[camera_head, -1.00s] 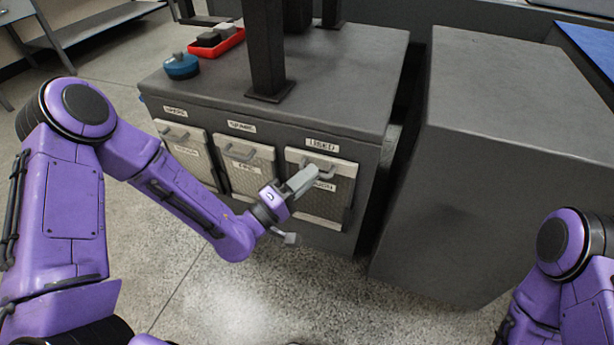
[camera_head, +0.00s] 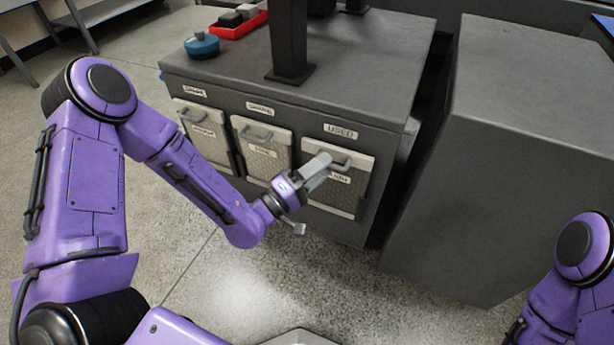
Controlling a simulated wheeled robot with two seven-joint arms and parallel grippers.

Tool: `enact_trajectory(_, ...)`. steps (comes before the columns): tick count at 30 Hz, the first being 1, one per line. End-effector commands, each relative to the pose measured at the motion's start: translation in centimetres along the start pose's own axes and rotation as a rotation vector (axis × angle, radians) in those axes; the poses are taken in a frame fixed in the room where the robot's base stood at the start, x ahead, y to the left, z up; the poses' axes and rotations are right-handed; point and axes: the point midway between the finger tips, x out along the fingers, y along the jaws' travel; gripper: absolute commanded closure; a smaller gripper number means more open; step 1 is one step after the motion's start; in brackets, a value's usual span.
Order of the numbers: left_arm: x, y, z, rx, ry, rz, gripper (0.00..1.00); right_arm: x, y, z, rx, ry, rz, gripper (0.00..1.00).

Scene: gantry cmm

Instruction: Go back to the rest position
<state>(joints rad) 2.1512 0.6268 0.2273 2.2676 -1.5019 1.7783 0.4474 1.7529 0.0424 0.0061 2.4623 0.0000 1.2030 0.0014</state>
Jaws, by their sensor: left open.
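My left gripper (camera_head: 312,202) is open, with its two grey fingers spread wide. It is in front of the drawer labelled USED (camera_head: 350,196), and its upper finger overlaps the drawer's handle in the picture. I cannot tell whether the finger touches the handle. Nothing shows between the fingers. My right arm (camera_head: 572,268) shows only in part at the lower right, and its gripper is out of view.
The dark cabinet (camera_head: 390,97) has two more light drawers, a left one (camera_head: 204,133) and a middle one (camera_head: 262,150). A blue round object (camera_head: 202,45) and a red tray (camera_head: 238,27) sit on top. A grey block (camera_head: 500,170) stands at right.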

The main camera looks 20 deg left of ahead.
Motion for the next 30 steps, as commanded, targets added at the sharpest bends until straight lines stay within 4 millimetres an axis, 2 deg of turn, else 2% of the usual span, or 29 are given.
enact_trajectory(6, -5.3, 0.1, -0.1, -0.005, 0.006, -0.003, 0.59, -0.6, 0.0, -0.4, 0.0, 0.003, 0.0, 0.57)
enact_trajectory(12, -8.8, 0.1, -0.1, -0.002, 0.003, -0.001, 0.59, -1.0, 0.1, -0.6, -0.001, 0.004, 0.0, 0.57)
enact_trajectory(16, -9.6, 0.1, 0.0, -0.001, 0.001, 0.0, 0.59, -1.0, 0.1, -0.6, -0.001, 0.004, 0.0, 0.57)
enact_trajectory(23, -9.6, -0.1, 0.2, 0.02, -0.007, -0.004, 0.59, -0.9, 0.1, -0.6, -0.001, 0.004, 0.0, 0.57)
enact_trajectory(26, -9.7, -2.0, -0.6, 0.09, 0.03, -0.11, 0.59, -0.9, 0.1, -0.6, -0.001, 0.004, 0.0, 0.57)
enact_trajectory(29, -10.8, -6.1, -1.6, 0.177, 0.084, -0.349, 0.59, -0.9, 0.1, -0.6, -0.001, 0.004, 0.0, 0.57)
enact_trajectory(30, -11.9, -8.3, -1.6, 0.211, 0.085, -0.476, 0.59, -0.9, 0.1, -0.6, -0.001, 0.004, 0.0, 0.57)
